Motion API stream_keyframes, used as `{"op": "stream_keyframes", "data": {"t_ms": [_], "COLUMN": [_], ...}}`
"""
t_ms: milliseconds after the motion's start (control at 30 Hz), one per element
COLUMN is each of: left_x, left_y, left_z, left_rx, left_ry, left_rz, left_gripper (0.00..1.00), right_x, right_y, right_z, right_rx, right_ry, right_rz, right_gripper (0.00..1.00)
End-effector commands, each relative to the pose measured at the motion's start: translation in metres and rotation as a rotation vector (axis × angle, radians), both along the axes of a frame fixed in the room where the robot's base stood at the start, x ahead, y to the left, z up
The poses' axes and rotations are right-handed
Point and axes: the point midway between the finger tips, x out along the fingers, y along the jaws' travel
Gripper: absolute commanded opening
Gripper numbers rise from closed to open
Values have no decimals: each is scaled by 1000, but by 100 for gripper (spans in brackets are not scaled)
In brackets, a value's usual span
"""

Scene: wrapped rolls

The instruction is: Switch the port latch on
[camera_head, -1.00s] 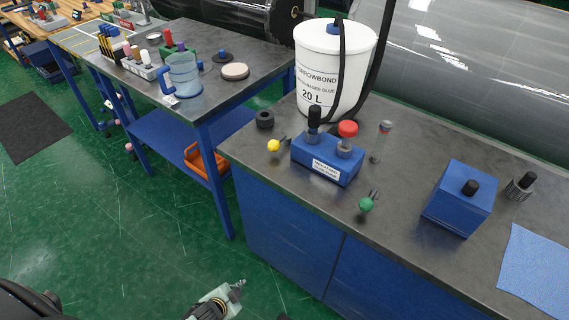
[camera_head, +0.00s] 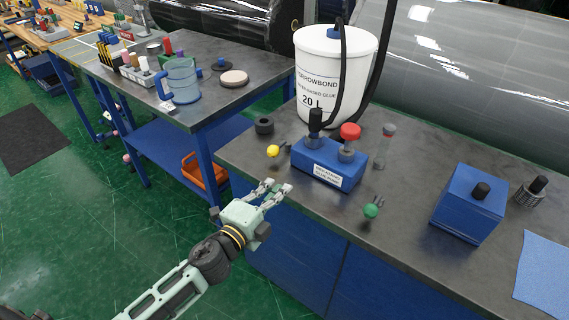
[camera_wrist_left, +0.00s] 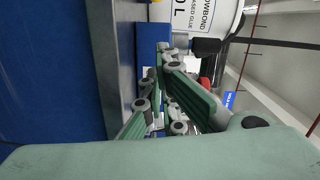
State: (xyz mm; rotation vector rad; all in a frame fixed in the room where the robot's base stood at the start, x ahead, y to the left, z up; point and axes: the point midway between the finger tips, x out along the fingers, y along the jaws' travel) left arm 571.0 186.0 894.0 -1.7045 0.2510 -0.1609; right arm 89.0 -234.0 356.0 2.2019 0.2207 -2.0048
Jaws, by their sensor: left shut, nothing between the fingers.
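A blue control box (camera_head: 330,166) stands on the grey bench, with a white label (camera_head: 327,175) on its front. Its top carries an upright black lever (camera_head: 315,121) and a red knob (camera_head: 350,132). I cannot read the label well enough to tell whether it names the port latch. A yellow knob (camera_head: 273,151) is left of the box and a green knob (camera_head: 371,211) is in front on the right. My left gripper (camera_head: 278,189) is shut and empty, by the bench's front edge, apart from the box. The left wrist view shows its fingers (camera_wrist_left: 167,83) with the blue box partly hidden behind them.
A white glue bucket (camera_head: 327,75) with a black hose stands behind the box. A second blue box (camera_head: 466,207) with a black knob stands to the right, near a blue cloth (camera_head: 545,275). Bench space between the boxes is mostly clear.

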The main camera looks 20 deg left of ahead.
Motion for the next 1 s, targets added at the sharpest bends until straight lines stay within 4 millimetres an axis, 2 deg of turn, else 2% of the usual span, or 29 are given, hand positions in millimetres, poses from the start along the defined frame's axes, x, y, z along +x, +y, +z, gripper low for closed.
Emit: {"op": "stream_keyframes", "data": {"t_ms": [167, 533, 600, 700, 1000], "left_x": [23, 98, 102, 107, 113], "left_y": [-6, -26, -12, -1, 10], "left_z": [2, -2, -6, -8, -10], "left_rx": [-1, -2, 1, 0, -1], "left_ry": [-3, -1, 1, 0, 0], "left_rz": [1, 0, 3, 1, 0], "left_gripper": [0, 0, 0, 0, 0], "right_x": [-1, -2, -2, -2, -2], "right_y": [-3, -3, -3, -3, -2], "right_z": [6, 11, 11, 10, 10], "right_rx": [-4, -4, -4, -4, -2], "right_ry": [2, 3, 3, 2, 3], "right_rz": [0, 0, 0, 0, 1], "right_gripper": [40, 40, 40, 40, 40]}}
